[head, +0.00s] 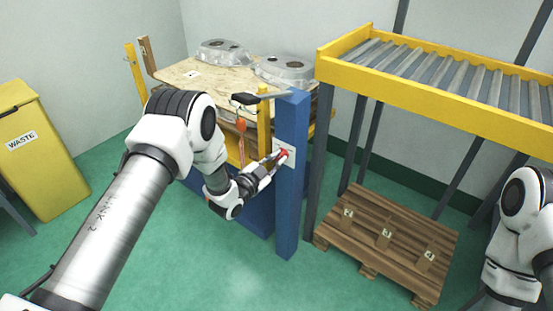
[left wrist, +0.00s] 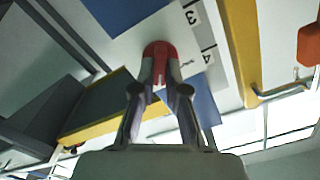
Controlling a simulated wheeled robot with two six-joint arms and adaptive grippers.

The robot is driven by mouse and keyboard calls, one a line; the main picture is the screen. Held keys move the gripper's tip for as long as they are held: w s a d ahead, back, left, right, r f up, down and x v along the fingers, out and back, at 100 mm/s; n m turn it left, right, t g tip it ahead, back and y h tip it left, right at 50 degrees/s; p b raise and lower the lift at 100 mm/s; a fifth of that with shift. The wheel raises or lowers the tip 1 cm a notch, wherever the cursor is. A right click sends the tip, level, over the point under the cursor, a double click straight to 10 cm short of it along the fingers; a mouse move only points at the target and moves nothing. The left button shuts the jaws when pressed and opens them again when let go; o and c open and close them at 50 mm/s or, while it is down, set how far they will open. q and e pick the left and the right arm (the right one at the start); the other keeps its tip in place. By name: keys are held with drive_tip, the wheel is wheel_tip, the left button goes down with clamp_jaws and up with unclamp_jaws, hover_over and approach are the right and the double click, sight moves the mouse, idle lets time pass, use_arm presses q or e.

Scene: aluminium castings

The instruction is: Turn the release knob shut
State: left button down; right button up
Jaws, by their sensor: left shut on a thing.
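The release knob (head: 284,152) is small and red, on a pale plate (head: 290,158) fixed to a blue post (head: 289,200). In the left wrist view the red knob (left wrist: 158,50) sits between my fingertips, in front of a white plate with the digits 3 and 4 (left wrist: 205,45). My left gripper (head: 276,160) is shut on the knob; it also shows in the left wrist view (left wrist: 159,75). The fingers cover part of the knob, and I cannot tell its exact angle. My right arm shows at the right edge, but its gripper is out of view.
Metal castings (head: 285,68) lie on a wooden board (head: 190,76) behind the post. A roller conveyor with a yellow frame (head: 420,60) stands right. A wooden pallet (head: 385,240) lies on the floor below it. A yellow waste bin (head: 40,150) stands left. The green floor in front is clear.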

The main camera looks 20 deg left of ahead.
use_arm(q)
drive_tip(key=n, duration=0.4)
drive_tip(key=shift+n, duration=0.3)
drive_tip(key=n, duration=0.3)
drive_tip(key=shift+a+n+p, duration=0.15)
drive_tip(key=shift+n+p, duration=0.15)
drive_tip(key=shift+p, duration=0.1)
drive_tip(key=shift+w+a+n, duration=0.1)
drive_tip(key=shift+a+n, duration=0.05)
drive_tip(key=shift+n, duration=3.45)
drive_tip(key=c, duration=1.2)
unclamp_jaws()
